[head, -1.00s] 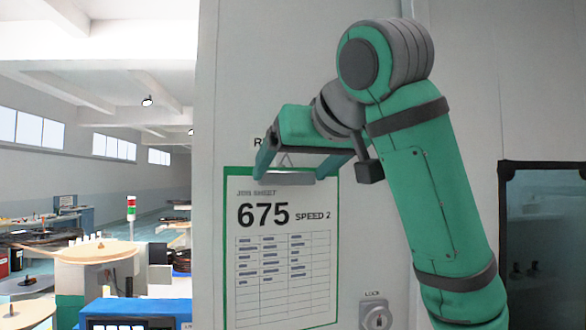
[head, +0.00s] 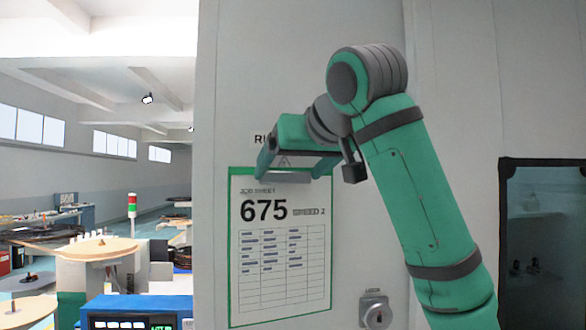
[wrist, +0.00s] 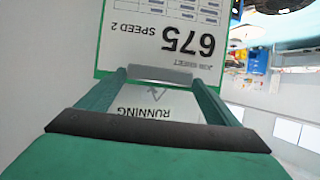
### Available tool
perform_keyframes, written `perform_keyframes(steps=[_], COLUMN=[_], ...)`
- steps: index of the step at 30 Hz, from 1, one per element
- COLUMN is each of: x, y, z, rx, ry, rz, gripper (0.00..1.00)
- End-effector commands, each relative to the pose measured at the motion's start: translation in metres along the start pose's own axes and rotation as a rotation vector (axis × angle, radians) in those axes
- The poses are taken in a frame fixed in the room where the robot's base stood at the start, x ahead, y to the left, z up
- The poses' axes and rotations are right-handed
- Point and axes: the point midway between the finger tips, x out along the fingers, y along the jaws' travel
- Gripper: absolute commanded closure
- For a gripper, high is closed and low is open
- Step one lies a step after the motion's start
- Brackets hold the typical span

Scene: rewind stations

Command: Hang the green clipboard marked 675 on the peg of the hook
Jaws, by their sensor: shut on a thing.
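The green clipboard (head: 232,250) hangs upright in front of a pale panel, with a white job sheet reading 675, SPEED 2. My gripper (head: 291,172) is shut on its top end, one finger at each side of the grey clip (head: 286,178). In the wrist view the clipboard (wrist: 98,50) appears upside down, and my gripper (wrist: 160,76) spans the clip. A thin triangular loop (wrist: 155,92) stands above the clip. I cannot make out the hook or its peg; the gripper may hide it.
A label reading RUNNING (wrist: 145,112) is on the panel (head: 370,230) behind the clipboard. A lock (head: 375,310) sits low to its right, and a dark window (head: 545,240) is farther right. Rewind machines (head: 95,250) stand at the left.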

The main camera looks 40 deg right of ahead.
Motion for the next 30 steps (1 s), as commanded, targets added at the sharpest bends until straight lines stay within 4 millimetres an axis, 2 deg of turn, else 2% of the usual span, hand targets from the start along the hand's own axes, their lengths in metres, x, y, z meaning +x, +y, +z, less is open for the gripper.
perform_keyframes(steps=[18,30], x=[0.029,0.036], y=[0.008,0.010], z=[-0.008,-0.008], rx=[0.001,0.000], ry=[0.001,0.002], rz=[0.000,0.000], gripper=[0.58,0.58])
